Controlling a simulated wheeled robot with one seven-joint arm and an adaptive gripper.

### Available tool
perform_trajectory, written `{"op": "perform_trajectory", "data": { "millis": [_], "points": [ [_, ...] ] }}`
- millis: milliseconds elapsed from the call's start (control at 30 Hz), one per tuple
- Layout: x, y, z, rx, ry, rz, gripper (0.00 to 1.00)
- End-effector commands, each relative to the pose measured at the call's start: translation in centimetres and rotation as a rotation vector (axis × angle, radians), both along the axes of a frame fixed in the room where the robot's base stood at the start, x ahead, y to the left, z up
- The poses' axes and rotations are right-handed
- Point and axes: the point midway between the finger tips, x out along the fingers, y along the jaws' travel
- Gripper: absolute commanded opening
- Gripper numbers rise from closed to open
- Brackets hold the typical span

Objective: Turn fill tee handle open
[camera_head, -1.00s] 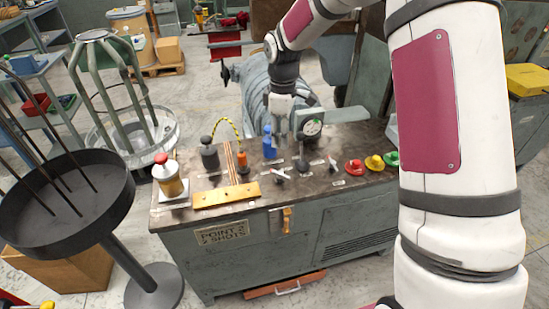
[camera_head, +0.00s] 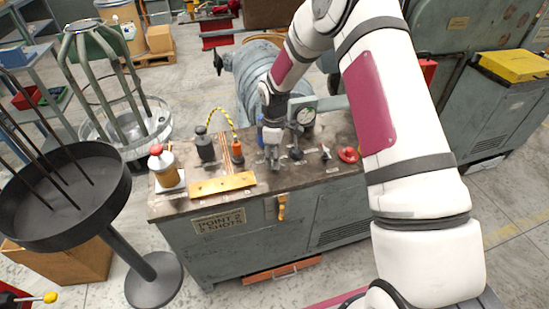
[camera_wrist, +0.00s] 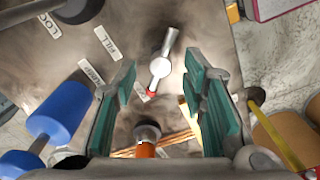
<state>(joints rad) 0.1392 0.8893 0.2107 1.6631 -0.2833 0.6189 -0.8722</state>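The fill tee handle (camera_wrist: 168,52) is a silver bar with a red end and a round pale hub, next to a "FILL" label (camera_wrist: 107,42) in the wrist view. My gripper (camera_wrist: 160,80) is open, with its two green-padded fingers on either side of the handle's line. Both pads look apart from the handle; the height gap is hard to tell. In the head view my gripper (camera_head: 272,158) is low over the bench top (camera_head: 318,176) and mostly hides the handle.
Close by stand a blue bottle-like part (camera_wrist: 58,115) and an orange-based fitting (camera_wrist: 147,138). On the bench are a black knob (camera_head: 296,153), another silver tee handle (camera_head: 326,153), a red knob (camera_head: 347,154) and a yellow-black hose (camera_head: 222,112).

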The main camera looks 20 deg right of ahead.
Motion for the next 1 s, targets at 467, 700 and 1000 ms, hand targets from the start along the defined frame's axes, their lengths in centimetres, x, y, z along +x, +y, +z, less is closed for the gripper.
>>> {"op": "perform_trajectory", "data": {
  "millis": [467,700,1000],
  "points": [
    [-0.02,-0.04,-1.15,0.0,0.0,-0.001,0.34],
    [0.01,-0.05,-1.12,0.0,-0.001,0.0,0.0],
    [0.1,-0.09,-1.08,-0.001,-0.003,-0.017,0.0]
  ]
}}
